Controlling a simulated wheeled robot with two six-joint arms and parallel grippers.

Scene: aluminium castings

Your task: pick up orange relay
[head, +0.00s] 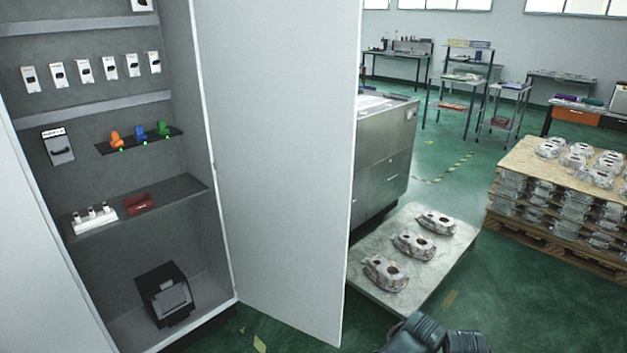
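The orange relay (115,139) stands on a small dark shelf (148,143) inside the open grey cabinet at the left. It is the leftmost of three coloured pieces there. A blue piece (140,132) and a green piece (163,129) stand to its right. Green dots show along the shelf's front edge. A dark part of my arm shows at the bottom edge, right of centre, far from the relay. I see no fingers of either gripper.
The cabinet door (280,170) stands open right of the relay. Below are a shelf with a red tray (139,203) and a white block (94,218), then a black device (166,294). Castings lie on a low platform (395,298) and a pallet stack (565,200) at right.

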